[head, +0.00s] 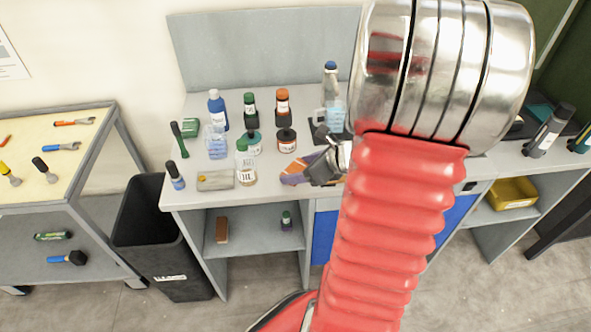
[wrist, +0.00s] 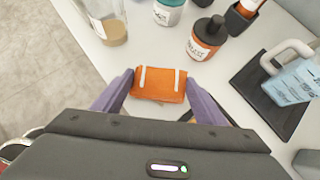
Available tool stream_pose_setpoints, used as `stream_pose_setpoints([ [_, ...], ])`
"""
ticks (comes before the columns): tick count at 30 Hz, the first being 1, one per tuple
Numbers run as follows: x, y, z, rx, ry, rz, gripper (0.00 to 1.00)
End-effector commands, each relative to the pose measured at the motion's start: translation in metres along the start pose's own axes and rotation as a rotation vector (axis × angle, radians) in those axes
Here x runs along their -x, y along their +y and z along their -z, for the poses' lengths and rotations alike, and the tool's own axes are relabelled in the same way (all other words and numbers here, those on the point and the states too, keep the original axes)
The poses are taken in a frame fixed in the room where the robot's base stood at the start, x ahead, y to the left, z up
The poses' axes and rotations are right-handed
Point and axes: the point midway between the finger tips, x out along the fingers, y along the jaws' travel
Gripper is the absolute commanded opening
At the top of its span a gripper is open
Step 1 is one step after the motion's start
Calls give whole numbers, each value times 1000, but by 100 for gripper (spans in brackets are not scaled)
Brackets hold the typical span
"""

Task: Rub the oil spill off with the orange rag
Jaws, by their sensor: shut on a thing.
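My gripper (wrist: 158,88) is shut on the orange rag (wrist: 160,83), a folded orange piece with two pale stripes. Its purple fingers press on the rag's left and right ends in the wrist view. In the head view the gripper (head: 297,179) is low over the front part of the grey bench top, and a little of the rag (head: 290,176) shows beside the fingers. I cannot tell whether the rag touches the bench. No oil spill can be made out clearly; the surface just behind the rag is partly hidden by my gripper.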

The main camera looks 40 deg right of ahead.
Motion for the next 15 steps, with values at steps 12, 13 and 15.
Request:
stream_pose_setpoints([
  [12, 9, -13, 11, -3, 8, 2, 41],
  [13, 10, -14, 12, -3, 8, 2, 41],
  [15, 13, -17, 14, -4, 8, 3, 37],
])
